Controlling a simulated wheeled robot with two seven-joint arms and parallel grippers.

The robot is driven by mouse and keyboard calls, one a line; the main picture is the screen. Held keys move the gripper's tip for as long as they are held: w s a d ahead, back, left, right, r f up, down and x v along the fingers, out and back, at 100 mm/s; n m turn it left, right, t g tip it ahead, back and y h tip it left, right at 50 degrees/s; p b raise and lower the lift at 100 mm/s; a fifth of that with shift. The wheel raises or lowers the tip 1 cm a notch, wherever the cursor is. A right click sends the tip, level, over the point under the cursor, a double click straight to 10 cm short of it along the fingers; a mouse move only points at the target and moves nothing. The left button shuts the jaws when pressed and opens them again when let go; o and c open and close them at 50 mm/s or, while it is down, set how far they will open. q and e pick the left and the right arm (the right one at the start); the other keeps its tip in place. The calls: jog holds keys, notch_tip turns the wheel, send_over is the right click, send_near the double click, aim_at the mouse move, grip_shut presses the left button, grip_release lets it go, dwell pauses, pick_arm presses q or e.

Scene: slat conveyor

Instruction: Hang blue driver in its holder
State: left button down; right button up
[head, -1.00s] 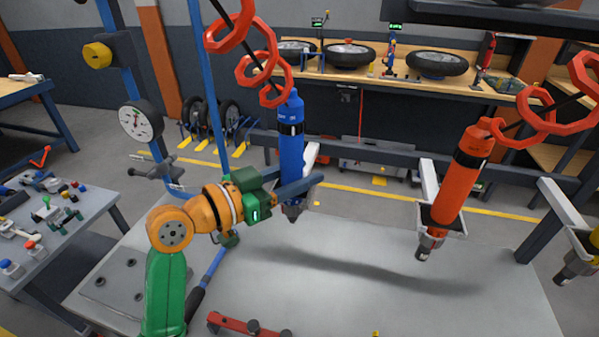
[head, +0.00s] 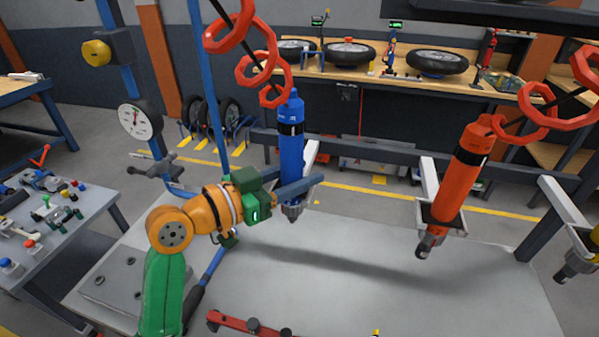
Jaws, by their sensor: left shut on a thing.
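The blue driver (head: 291,150) hangs nearly upright below a red coiled hose (head: 272,95), left of the middle in the head view. My left gripper (head: 300,188), on a green and orange arm, is shut on the driver's lower part. A grey holder bracket (head: 310,153) on the rail is right behind the driver, partly hidden by it. The driver's tip points down past the gripper fingers. I cannot tell whether the driver is seated in the holder. My right gripper is not in view.
An orange driver (head: 463,175) sits in its own holder (head: 428,180) to the right. Another holder with a yellow tool (head: 577,262) is at the right edge. The grey conveyor surface (head: 390,290) below is mostly clear; a red bar (head: 245,326) lies at its front.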

pick_arm(q)
jog(key=shift+f, duration=0.1)
jog(key=shift+c, duration=1.6)
grip_release()
jog(key=shift+s, duration=0.1)
jog(key=shift+a+f, duration=0.1)
jog(key=shift+a, duration=0.05)
jog(key=b+v, duration=0.3)
jog(key=v, duration=0.3)
jog(key=shift+s+a, duration=0.15)
jog(key=shift+a, duration=0.05)
jog(key=shift+s+a, duration=0.2)
jog(key=shift+d, duration=0.1)
